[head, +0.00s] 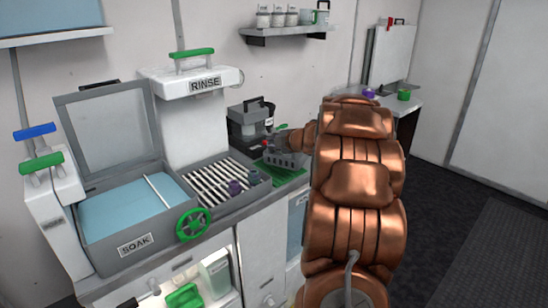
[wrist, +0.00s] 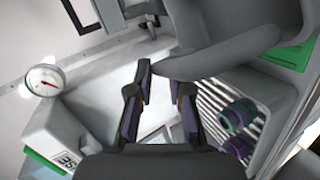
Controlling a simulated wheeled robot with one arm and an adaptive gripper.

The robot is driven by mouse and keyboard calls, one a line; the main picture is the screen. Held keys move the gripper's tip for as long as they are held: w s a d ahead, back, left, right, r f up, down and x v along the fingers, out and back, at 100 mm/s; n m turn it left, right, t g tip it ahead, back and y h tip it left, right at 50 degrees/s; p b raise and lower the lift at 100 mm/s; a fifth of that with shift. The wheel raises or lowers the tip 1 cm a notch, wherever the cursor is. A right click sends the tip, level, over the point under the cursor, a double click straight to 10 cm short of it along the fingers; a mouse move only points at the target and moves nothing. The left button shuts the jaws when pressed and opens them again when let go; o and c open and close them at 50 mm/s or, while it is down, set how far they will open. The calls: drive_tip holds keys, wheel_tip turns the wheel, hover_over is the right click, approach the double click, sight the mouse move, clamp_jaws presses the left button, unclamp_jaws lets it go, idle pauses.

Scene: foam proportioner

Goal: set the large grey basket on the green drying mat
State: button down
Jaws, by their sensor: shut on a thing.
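The large grey basket (head: 284,160), with slotted sides, is over the green drying mat (head: 290,180) on the counter in the head view. Whether its underside touches the mat is hard to tell. My gripper (head: 280,143) is at the basket's top, partly hidden by its size and my copper arm. In the wrist view my gripper (wrist: 163,84) has its fingers closed around part of the grey basket (wrist: 240,42), which fills the upper right, close up. Green mat (wrist: 292,57) shows beyond the basket there.
The barred draining rack (head: 210,182) holds dark purple and teal cups (head: 237,187) just left of the mat. The soak basin (head: 130,210) with its raised lid is farther left. The rinse unit (head: 190,115) and a dark box (head: 250,118) stand behind.

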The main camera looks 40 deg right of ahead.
sight(271, 154)
drive_tip(key=shift+f+b, duration=0.45)
drive_tip(key=shift+f, duration=1.7)
drive_tip(key=shift+f, duration=0.15)
drive_tip(key=c, duration=1.1)
unclamp_jaws()
drive_tip(key=v, duration=1.2)
drive_tip(key=shift+r, duration=0.25)
